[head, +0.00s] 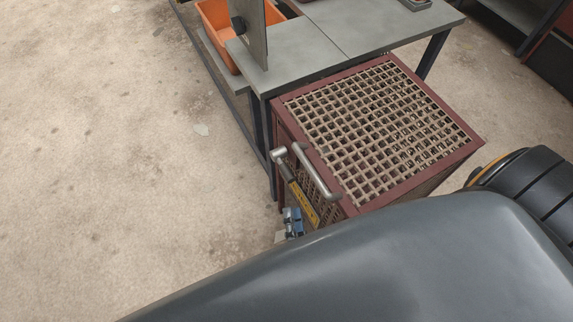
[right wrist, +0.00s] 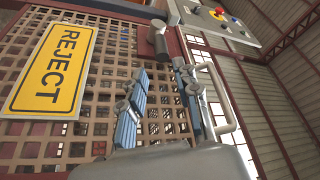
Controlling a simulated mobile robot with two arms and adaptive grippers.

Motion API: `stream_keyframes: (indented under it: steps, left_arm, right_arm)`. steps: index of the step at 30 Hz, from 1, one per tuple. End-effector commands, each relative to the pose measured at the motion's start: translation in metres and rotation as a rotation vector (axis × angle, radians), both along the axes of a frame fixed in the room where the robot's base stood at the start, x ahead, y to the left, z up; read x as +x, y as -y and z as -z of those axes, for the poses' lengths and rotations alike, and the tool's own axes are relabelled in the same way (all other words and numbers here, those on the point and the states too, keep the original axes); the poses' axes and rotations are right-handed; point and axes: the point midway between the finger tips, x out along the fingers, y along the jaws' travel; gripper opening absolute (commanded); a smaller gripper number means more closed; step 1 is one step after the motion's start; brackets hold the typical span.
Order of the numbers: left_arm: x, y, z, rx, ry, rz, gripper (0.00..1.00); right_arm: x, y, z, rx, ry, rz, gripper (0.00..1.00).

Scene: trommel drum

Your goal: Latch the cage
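The cage (head: 467,148) is a dark red framed box with a tan mesh top and front. A grey tubular handle (head: 318,175) runs along its top front edge and shows at the right in the right wrist view (right wrist: 222,95). My right gripper (head: 291,222) is low before the cage front. Its blue-padded fingers (right wrist: 162,72) are apart and empty, just short of the latch. My left gripper is out of view.
A yellow REJECT sign (right wrist: 55,68) is on the mesh front. A grey table (head: 300,50) with an orange bin (head: 215,25) stands behind the cage. The floor at left is clear.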

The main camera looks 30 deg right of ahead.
Motion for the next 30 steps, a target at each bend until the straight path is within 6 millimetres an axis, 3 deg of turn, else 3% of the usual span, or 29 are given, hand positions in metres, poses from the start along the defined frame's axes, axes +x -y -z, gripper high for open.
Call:
stream_keyframes:
  steps: [9,15,28,30]
  left_arm:
    - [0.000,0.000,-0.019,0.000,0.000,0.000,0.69]
    - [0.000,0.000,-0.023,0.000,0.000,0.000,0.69]
    - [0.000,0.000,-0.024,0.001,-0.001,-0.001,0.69]
    - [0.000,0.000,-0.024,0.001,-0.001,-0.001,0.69]
  right_arm:
    - [0.065,0.019,-0.018,-0.004,0.004,-0.003,0.32]
    - [0.090,0.027,-0.022,-0.003,0.001,-0.003,0.32]
    - [0.098,0.030,-0.022,-0.002,-0.001,-0.002,0.32]
    - [0.098,0.030,-0.022,-0.002,-0.001,-0.002,0.17]
